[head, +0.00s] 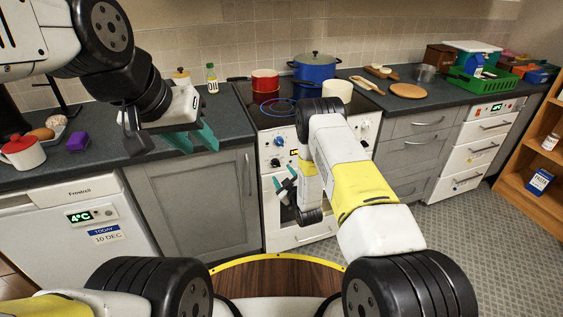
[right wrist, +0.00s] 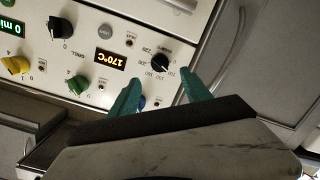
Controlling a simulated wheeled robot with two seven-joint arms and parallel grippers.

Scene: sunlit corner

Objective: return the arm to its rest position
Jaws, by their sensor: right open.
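My left gripper (head: 197,141) hangs at the left over the front edge of the counter, its teal fingers apart with nothing seen between them. My right arm (head: 345,175) reaches forward over my base, with a yellow and white forearm. My right gripper (head: 284,188) is in front of the oven, partly hidden by its own wrist. In the right wrist view, its two teal fingers (right wrist: 163,92) are spread and empty. The oven's control panel (right wrist: 100,45) with its knobs lies behind them.
The stove (head: 305,225) is straight ahead, with a red pot (head: 265,82) and a blue pot (head: 315,70) on top. A red-lidded canister (head: 22,152) and a purple block (head: 77,141) stand on the left counter. A wooden shelf (head: 532,150) is at the right. Floor shows at right.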

